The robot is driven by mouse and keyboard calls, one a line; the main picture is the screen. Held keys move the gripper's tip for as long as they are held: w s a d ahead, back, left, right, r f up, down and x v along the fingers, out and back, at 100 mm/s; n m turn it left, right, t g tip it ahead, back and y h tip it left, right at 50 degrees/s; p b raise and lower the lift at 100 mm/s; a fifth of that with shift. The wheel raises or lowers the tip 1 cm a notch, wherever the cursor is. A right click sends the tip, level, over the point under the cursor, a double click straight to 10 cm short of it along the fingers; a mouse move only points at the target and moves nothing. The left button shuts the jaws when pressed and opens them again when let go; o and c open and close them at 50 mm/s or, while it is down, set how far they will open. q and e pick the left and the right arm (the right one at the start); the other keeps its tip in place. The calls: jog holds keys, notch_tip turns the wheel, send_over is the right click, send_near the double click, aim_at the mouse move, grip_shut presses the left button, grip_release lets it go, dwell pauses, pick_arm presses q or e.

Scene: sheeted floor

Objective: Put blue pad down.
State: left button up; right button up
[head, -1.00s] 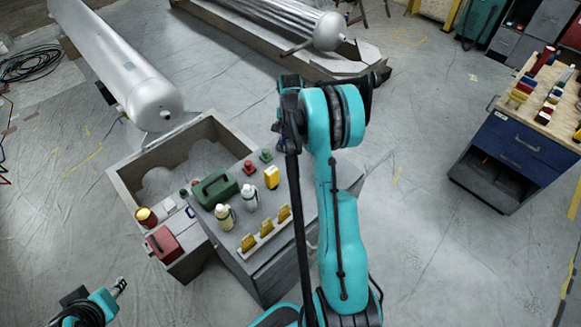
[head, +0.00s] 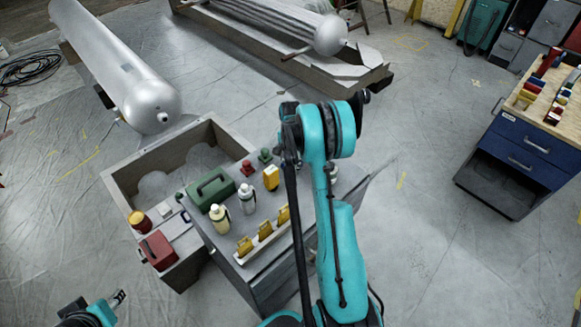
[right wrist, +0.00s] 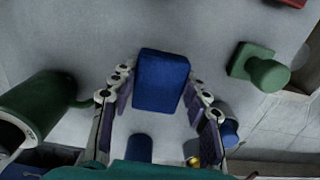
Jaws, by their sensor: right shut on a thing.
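The blue pad (right wrist: 162,82) is a dark blue block between the fingers of my right gripper (right wrist: 160,84) in the right wrist view. The fingers are shut on its sides. A grey surface (right wrist: 205,35) lies behind it; I cannot tell whether the pad touches it. In the head view my teal right arm hides this gripper and the pad. My left gripper (head: 118,297) is at the lower left of the head view, away from the grey cabinet (head: 280,268); its opening is too small to judge.
A green knobbed piece (right wrist: 258,67) and a green mug-like thing (right wrist: 40,112) flank the pad. The cabinet top carries a green box (head: 212,189), bottles (head: 220,218) and yellow pieces (head: 265,231) in a rack. A blue drawer cabinet (head: 520,148) stands at the right.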

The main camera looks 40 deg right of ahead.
jog(key=shift+f, duration=0.45)
jog(key=shift+r, duration=0.1)
jog(key=shift+f, duration=0.2)
jog(key=o, duration=1.1)
jog(key=shift+r, duration=0.15)
